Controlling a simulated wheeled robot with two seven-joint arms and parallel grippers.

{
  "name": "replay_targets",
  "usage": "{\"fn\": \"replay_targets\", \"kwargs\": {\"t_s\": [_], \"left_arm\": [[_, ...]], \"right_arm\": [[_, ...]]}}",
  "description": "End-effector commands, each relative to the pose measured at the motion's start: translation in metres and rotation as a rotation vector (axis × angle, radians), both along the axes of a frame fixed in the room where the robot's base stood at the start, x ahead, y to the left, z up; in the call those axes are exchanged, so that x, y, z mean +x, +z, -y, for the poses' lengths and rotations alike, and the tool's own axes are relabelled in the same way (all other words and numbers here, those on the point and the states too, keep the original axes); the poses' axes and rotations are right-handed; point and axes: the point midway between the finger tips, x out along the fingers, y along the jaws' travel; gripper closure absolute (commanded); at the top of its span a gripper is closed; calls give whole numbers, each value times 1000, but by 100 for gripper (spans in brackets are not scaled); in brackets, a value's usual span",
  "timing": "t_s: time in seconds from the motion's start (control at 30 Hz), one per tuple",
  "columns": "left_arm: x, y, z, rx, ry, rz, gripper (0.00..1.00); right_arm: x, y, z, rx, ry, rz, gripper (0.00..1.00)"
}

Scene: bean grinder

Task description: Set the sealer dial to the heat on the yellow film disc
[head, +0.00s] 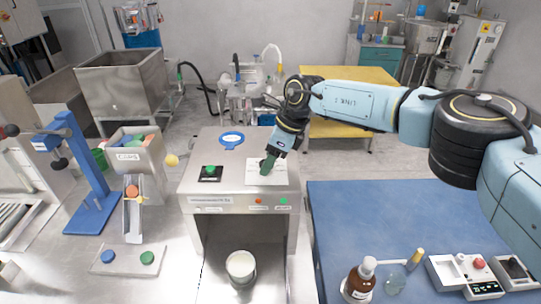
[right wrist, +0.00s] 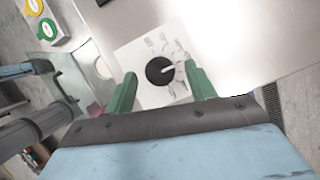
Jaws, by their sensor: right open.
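The dial (right wrist: 157,73) is a black round knob with a light pointer directed toward picture right in the right wrist view. It sits on a white card (right wrist: 134,54) with faint grey drawings. The card (head: 255,164) also shows on the sealer's top (head: 196,146); the gripper covers the dial there. My right gripper (right wrist: 165,86), with green fingers, is open and empty, one finger on each side of the dial; contact cannot be told. A yellow round piece (head: 171,160) shows left of the sealer; I cannot tell if it is the film disc. My left gripper is not in view.
A green knob (head: 210,170) and a blue-and-white disc (head: 231,139) are on the sealer's top. A filled white cup (head: 240,266) stands in its front bay. A blue lever stand (head: 85,175) is at left. A blue mat (head: 380,225) with a brown bottle (head: 359,281) is at right.

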Motion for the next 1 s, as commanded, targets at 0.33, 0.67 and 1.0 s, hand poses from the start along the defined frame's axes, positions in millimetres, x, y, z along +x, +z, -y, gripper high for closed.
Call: {"fn": "replay_targets", "kwargs": {"t_s": [0.33, 0.67, 1.0], "left_arm": [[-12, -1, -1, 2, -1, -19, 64], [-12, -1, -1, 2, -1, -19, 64], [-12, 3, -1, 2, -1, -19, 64]], "right_arm": [[0, 0, 0, 0, 0, 0, 62], [0, 0, 0, 1, -4, 1, 89], [-1, 1, 0, 1, -130, 1, 89]]}}
